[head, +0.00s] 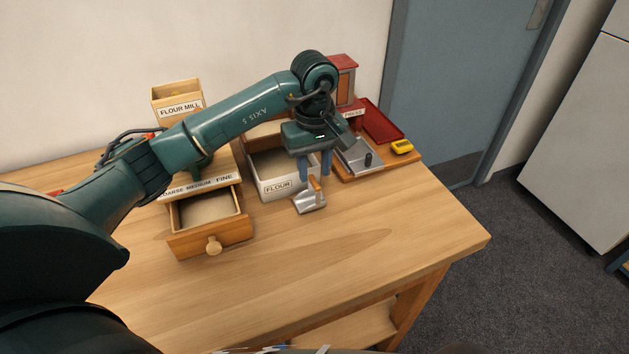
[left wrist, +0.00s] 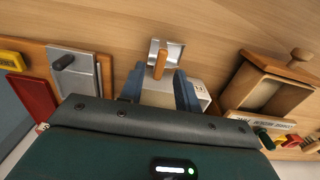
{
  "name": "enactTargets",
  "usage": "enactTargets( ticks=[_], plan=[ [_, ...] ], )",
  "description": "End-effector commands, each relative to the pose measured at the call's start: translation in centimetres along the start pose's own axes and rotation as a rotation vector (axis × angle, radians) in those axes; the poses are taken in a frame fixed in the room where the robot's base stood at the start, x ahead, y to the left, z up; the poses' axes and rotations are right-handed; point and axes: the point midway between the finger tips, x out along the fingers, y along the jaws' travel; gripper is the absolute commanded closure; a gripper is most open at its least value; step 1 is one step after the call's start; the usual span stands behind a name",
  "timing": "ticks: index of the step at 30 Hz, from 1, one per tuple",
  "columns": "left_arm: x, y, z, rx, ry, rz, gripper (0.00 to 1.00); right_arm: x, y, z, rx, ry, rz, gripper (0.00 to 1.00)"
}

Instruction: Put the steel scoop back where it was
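The steel scoop (head: 311,200) has a shiny metal pan and a wooden handle. It appears to rest on the table, just in front of the white flour bin (head: 283,190). My left gripper (head: 315,178) points down over it, fingers apart and empty. In the left wrist view, the scoop (left wrist: 172,48) lies ahead of my left gripper (left wrist: 159,72). Its handle lines up with the gap between the two blue fingers, with clear space on both sides; I cannot tell how far below it is. My right gripper is not in view.
The flour mill's open drawer (head: 212,230) juts out at the left. A wooden board with a metal press plate (head: 360,158), a red tray (head: 382,121) and a yellow object (head: 402,147) are at the right. The front of the table (head: 350,235) is clear.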

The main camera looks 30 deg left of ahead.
Motion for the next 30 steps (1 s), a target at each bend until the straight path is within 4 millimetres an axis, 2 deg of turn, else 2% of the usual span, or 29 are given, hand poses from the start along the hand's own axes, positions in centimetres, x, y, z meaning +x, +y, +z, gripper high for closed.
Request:
enactTargets(
  ticks=[1, 6, 12, 17, 30],
  plan=[
    [-1.2, 0.1, -0.1, 0.001, 0.005, 0.005, 0.67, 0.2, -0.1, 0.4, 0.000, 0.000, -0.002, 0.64],
    [-4.7, 0.1, -0.1, 0.000, 0.004, 0.003, 0.67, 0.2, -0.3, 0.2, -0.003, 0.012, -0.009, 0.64],
    [-7.2, 0.0, 0.0, 0.000, 0.001, 0.000, 0.67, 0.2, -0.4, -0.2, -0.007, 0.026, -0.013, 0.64],
    [-7.7, 0.0, 0.0, 0.000, 0.000, -0.001, 0.67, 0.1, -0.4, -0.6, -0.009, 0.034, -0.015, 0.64],
    [-7.7, 0.0, 0.0, 0.000, -0.001, -0.001, 0.67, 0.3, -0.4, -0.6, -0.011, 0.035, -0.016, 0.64]
  ],
)
